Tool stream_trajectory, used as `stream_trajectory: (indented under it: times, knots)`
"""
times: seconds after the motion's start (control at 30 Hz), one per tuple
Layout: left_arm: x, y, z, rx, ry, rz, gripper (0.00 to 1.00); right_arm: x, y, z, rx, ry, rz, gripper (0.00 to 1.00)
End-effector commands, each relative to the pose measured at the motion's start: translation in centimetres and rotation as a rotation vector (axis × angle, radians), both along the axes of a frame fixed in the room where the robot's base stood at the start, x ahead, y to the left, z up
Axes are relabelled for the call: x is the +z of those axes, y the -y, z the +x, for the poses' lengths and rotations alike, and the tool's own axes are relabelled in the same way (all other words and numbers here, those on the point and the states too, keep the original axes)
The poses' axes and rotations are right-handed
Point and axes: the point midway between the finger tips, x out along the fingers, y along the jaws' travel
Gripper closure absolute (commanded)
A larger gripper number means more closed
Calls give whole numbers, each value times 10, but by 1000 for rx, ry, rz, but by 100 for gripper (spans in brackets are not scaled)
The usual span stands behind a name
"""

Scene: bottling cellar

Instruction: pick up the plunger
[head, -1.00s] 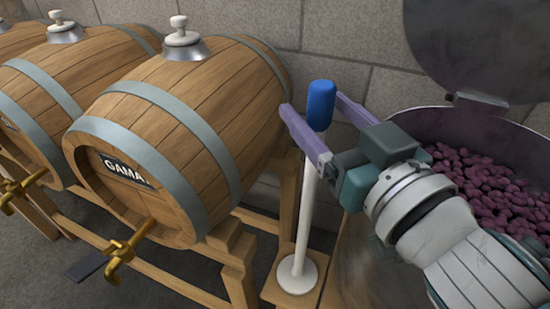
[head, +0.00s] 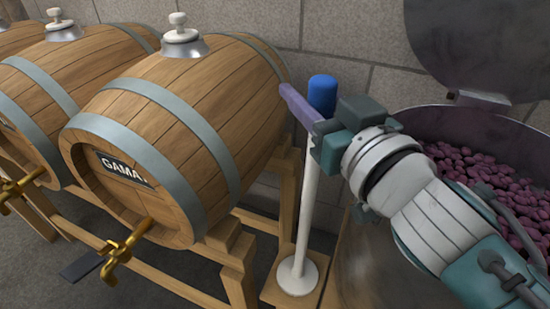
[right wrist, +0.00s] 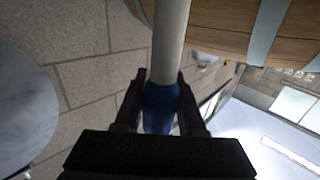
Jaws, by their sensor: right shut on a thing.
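The plunger has a white rod (head: 307,190), a blue handle (head: 322,93) on top and a round white disc (head: 297,274) at its foot. It stands upright, with the disc on a wooden board beside the barrel stand. My right gripper (head: 304,101) is shut on the blue handle, coming in from the right. In the right wrist view the handle (right wrist: 160,106) sits between the two dark fingers, with the rod running away from it. In the head view the far finger is hidden. My left gripper is not in view.
A wooden barrel (head: 180,130) with a brass tap (head: 122,250) lies on a wooden stand close left of the plunger. A metal vat with an open lid (head: 480,45) holds dark grapes (head: 475,175) at the right. A stone wall (head: 350,30) stands behind.

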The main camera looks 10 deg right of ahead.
Motion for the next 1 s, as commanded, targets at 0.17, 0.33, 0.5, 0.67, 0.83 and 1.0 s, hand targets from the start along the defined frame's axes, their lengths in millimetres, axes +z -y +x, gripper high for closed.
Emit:
stream_trajectory:
  times: [0.17, 0.33, 0.5, 0.67, 0.83, 1.0]
  knots:
    - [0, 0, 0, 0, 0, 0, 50, 0, 0, 0, 0, 0, -1, 94]
    - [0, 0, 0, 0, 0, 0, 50, 0, 0, 0, 0, 0, -1, 100]
    - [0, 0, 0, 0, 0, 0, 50, 1, 0, 0, 1, 4, 0, 100]
    - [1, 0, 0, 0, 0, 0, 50, 2, 0, 0, 1, 3, 0, 100]
    - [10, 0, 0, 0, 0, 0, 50, 15, 0, 0, 2, 5, -2, 100]
    - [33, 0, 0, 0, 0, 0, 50, 47, 0, 0, 3, 7, -4, 100]
